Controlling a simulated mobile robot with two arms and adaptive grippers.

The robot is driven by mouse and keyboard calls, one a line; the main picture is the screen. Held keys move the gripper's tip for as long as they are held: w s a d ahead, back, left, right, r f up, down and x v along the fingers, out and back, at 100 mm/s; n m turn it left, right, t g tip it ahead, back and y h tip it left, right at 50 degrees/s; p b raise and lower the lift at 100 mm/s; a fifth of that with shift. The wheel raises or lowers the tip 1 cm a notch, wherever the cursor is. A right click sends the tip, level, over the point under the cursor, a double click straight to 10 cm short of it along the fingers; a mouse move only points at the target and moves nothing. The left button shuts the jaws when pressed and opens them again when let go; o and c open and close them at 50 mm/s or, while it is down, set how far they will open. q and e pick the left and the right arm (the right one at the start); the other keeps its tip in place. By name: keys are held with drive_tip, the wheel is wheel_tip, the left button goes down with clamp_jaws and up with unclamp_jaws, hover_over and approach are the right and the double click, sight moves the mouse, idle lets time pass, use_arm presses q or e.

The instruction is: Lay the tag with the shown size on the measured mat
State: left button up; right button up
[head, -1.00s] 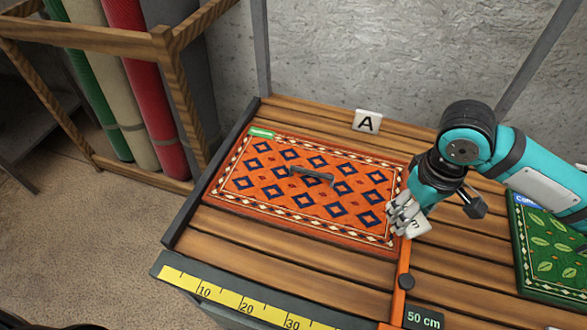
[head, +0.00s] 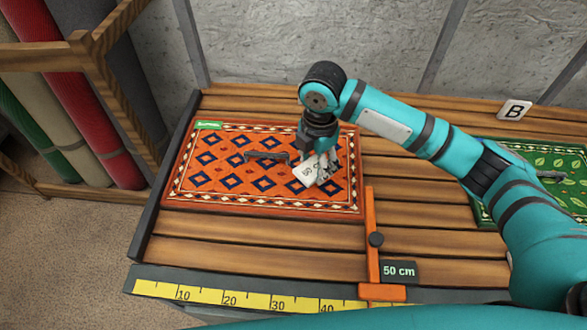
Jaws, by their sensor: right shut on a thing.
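The orange patterned mat (head: 215,195) lies on the slatted bench at the left, with a grey handle (head: 266,157) on it. My right gripper (head: 322,172) is over the right part of this mat, shut on a white tag (head: 304,173). The tag is tilted; "50" shows on it and the gripper partly covers it. I cannot tell whether it touches the mat. The orange slide (head: 371,240) stands by the mat's right edge, and its dark display (head: 400,271) reads "50 cm". My left gripper is not in view.
A yellow ruler (head: 255,299) runs along the bench's front edge. A green leaf-patterned mat (head: 572,163) lies at the right, partly behind my right arm, near a white "B" sign (head: 514,110). Rolled rugs (head: 85,100) stand in a wooden rack at the left.

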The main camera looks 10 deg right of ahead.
sight(313, 187)
wheel_tip(313, 187, down, 6)
drive_tip(key=shift+f+p, duration=0.15)
drive_tip(key=shift+p, duration=0.3)
drive_tip(key=shift+f, duration=0.45)
drive_tip(key=shift+f, duration=0.15)
drive_tip(key=o, duration=0.9)
drive_tip(key=shift+o, duration=0.2)
wheel_tip(313, 187, up, 12)
drive_tip(key=shift+r+b, duration=0.2)
drive_tip(key=shift+b, duration=0.85)
